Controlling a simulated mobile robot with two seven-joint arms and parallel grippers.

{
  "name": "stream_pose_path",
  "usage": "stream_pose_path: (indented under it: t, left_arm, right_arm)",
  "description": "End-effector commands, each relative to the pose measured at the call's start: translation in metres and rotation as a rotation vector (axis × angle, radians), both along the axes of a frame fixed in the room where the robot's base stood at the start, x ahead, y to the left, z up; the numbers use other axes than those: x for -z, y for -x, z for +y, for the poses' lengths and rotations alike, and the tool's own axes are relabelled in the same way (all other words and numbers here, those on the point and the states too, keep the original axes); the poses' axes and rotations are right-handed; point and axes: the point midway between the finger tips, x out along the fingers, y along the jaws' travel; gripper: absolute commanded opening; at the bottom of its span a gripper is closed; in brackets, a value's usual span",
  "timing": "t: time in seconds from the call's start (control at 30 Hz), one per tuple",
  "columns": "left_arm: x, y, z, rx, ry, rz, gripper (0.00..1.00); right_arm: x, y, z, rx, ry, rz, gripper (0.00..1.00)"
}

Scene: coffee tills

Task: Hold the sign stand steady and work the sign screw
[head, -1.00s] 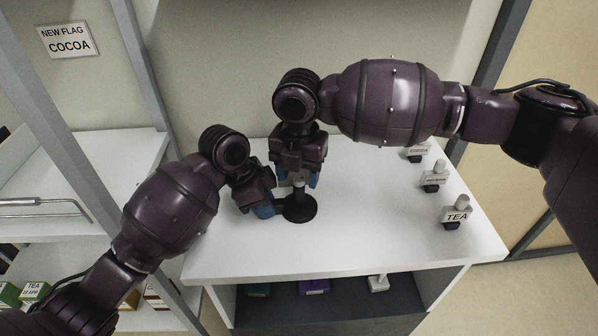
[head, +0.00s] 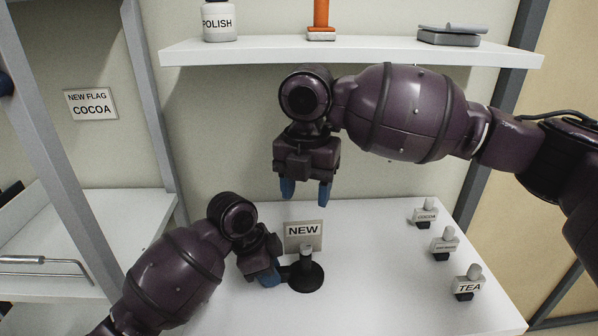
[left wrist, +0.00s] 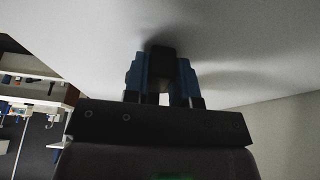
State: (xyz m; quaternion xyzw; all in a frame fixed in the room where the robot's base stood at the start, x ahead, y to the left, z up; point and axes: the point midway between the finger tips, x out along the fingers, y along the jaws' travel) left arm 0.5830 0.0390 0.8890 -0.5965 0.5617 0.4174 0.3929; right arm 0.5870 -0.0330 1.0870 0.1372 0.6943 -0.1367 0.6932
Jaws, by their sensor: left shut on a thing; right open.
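The sign stand (head: 303,279) has a round black base and stands upright on the white table. A "NEW" sign plate (head: 303,232) shows at its top, behind the small grey sign screw (head: 307,249). My left gripper (head: 270,277) is shut on the stand's low left side; its blue fingers (left wrist: 161,82) pinch a dark part in the left wrist view. My right gripper (head: 306,190) is open and empty, pointing down above the sign, clear of the screw. The thread of the screw is not visible.
Small flags stand at the table's right, among them cocoa (head: 426,215) and tea (head: 467,286). A shelf above holds a polish jar (head: 219,22) and an orange-handled tool (head: 321,20). A "NEW FLAG COCOA" notice (head: 91,104) hangs on the left wall.

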Motion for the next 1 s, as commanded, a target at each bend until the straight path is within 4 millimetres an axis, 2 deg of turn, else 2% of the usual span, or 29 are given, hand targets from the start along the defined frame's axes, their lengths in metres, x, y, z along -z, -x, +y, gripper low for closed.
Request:
stream_pose_path:
  t: [0.17, 0.2, 0.37, 0.73, 1.0]
  left_arm:
    - [0.000, 0.000, 0.000, 0.000, 0.001, 0.000, 0.00]
    - [0.000, 0.000, 0.000, 0.000, 0.001, 0.000, 0.30]
    - [0.000, 0.000, 0.000, 0.000, 0.001, 0.000, 0.54]
    - [-0.005, 0.000, 0.002, 0.000, 0.001, -0.001, 0.55]
    - [-0.041, 0.000, 0.015, 0.001, 0.000, -0.003, 0.55]
  right_arm:
    - [0.000, 0.000, 0.000, 0.001, 0.000, 0.000, 0.54]
    - [0.000, 0.000, 0.000, 0.001, 0.000, 0.000, 0.54]
    - [0.000, 0.000, 0.000, 0.001, 0.000, 0.000, 0.54]
    - [0.000, 0.000, 0.000, 0.001, 0.000, 0.000, 0.54]
    - [0.000, 0.000, 0.000, 0.000, 0.000, 0.000, 0.54]
